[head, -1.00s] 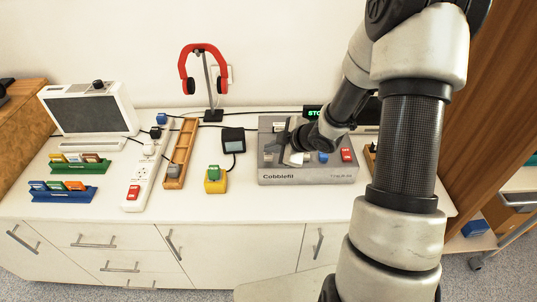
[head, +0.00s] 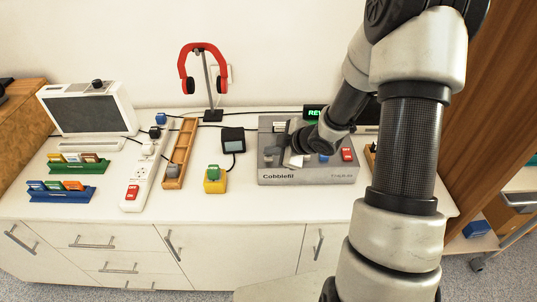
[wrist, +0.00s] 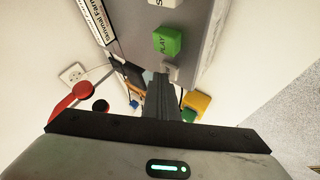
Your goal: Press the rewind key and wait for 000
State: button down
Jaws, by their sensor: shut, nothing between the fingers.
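The grey tape machine marked Cobblefil (head: 310,178) sits on the white counter, with a row of coloured keys. Its small display (head: 315,112) behind reads "REV" or similar in green; my arm cuts off the rest. In the wrist view, a green PLAY key (wrist: 167,42) is clear. A pale key (wrist: 172,73) beside it is partly covered by my gripper (wrist: 160,80), and its lettering is unreadable. My gripper is shut and empty, with its tips close to that key. I cannot tell whether they touch. In the head view, my wrist hides much of the machine's top.
A yellow block with a green button (head: 215,180), a small black box (head: 233,140) and a wooden tray (head: 181,155) stand left of the machine. A red headphone stand (head: 205,80) rises behind. A power strip (head: 142,180) lies farther left.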

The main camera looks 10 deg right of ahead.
aim_at(271, 158)
jog(key=shift+f, duration=0.2)
jog(key=shift+r, duration=0.1)
jog(key=shift+r+p, duration=1.15)
jog(key=shift+r, duration=0.05)
notch_tip(271, 158, up, 5)
jog(key=p, duration=0.4)
jog(key=shift+p, duration=0.35)
